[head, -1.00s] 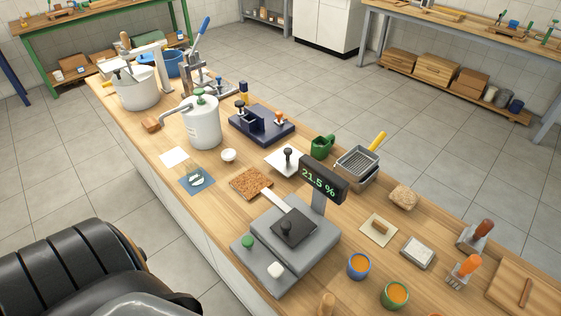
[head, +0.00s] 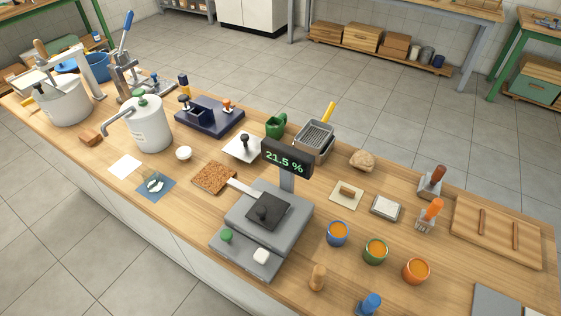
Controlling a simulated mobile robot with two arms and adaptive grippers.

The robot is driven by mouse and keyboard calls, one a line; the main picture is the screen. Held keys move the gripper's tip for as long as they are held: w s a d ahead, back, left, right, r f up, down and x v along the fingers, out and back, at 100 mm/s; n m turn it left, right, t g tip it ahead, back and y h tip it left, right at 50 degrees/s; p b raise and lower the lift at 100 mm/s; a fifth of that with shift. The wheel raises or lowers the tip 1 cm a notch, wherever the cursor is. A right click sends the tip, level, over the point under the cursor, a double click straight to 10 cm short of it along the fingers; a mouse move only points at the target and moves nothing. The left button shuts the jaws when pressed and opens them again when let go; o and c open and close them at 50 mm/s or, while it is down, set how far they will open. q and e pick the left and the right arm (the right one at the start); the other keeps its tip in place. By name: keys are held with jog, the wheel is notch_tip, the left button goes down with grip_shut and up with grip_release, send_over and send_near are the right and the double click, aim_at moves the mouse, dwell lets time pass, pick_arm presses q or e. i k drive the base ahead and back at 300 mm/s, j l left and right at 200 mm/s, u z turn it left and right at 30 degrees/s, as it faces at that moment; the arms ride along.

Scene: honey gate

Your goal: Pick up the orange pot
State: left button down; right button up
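The orange pot (head: 416,271) stands upright on the wooden bench, near its front edge at the lower right of the head view. It is a small round pot with an orange rim and orange contents. A green pot (head: 376,251) and a blue pot (head: 338,233) with similar orange contents stand to its left in a slanting row. Neither of my grippers shows in the head view.
A grey scale (head: 262,225) reading 21.5 % stands left of the pots. A wooden peg (head: 317,277) and a blue-topped item (head: 369,304) stand in front. Bare bench lies right of the orange pot.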

aim_at(415, 271)
jog(key=z, duration=1.35)
